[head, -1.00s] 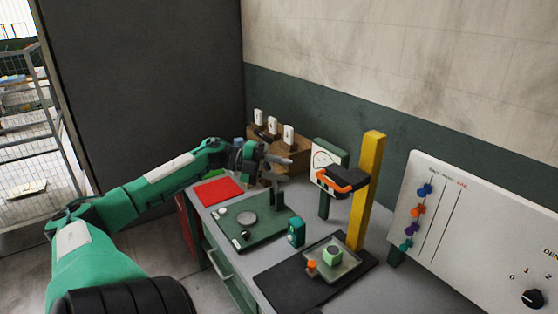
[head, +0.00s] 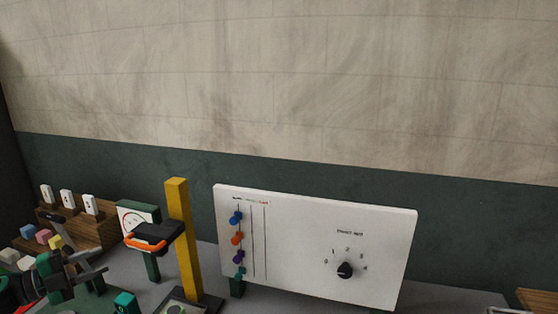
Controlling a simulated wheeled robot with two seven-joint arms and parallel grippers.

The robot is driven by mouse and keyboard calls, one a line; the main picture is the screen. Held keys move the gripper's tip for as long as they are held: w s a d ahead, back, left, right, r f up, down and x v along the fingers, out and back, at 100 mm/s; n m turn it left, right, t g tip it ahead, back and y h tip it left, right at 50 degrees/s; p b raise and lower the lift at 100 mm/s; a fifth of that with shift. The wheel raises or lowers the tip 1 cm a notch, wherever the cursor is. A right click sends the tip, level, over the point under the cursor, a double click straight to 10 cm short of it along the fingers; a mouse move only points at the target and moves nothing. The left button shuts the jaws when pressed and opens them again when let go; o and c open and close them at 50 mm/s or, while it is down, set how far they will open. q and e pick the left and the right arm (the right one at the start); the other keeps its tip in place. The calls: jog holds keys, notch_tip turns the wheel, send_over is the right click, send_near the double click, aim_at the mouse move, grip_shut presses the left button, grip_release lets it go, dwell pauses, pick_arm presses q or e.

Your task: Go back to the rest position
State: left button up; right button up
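My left gripper (head: 78,256) is at the lower left, beside the wooden rack and above the bench. Its two fingers look spread apart, with nothing visible between them. The rest of my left arm is mostly cut off by the picture's edge. My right arm and gripper are not in view.
A wooden rack (head: 98,232) with white labelled cards and several coloured foam blocks (head: 44,236) stand at the left. A yellow post (head: 181,240) carries a black and orange press head (head: 150,243) beside a dial gauge (head: 135,216). A white panel (head: 310,260) with a black knob (head: 344,270) stands right of it.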

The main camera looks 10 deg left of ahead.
pick_arm(q)
jog(key=s+d+f+n+t+y, duration=0.1)
jog(key=d+f+n+t+y, duration=0.15)
jog(key=f+n+y, duration=0.3)
jog(key=s+d+f+n+t+y, duration=0.1)
jog(key=d+f+n+y, duration=0.2)
jog(key=f+n+y, duration=0.3)
jog(key=s+d+f+n+g, duration=0.3)
jog(key=s+d+f, duration=0.1)
jog(key=d, duration=0.1)
jog(key=s+d+f+n+g+y, duration=0.1)
jog(key=s+d+f+n+g, duration=0.1)
jog(key=s+d+f, duration=0.3)
jog(key=s+d+f+n+g, duration=0.3)
jog(key=s+d+f+g, duration=0.1)
jog(key=d+f+g, duration=0.1)
jog(key=shift+s+d+f+n+y, duration=0.15)
jog(key=shift+d+n+y, duration=0.2)
jog(key=shift+d, duration=0.4)
jog(key=s+d+g+h, duration=0.3)
jog(key=s+d+g, duration=0.2)
jog(key=s+d, duration=0.5)
notch_tip(320, 180, down, 31)
jog(key=s+a+f+g, duration=0.2)
jog(key=s+a+f, duration=0.1)
jog(key=s+f, duration=1.5)
notch_tip(320, 180, down, 2)
jog(key=shift+s+f+y+b, duration=0.1)
jog(key=shift+s+y+b, duration=0.2)
jog(key=shift+b, duration=0.15)
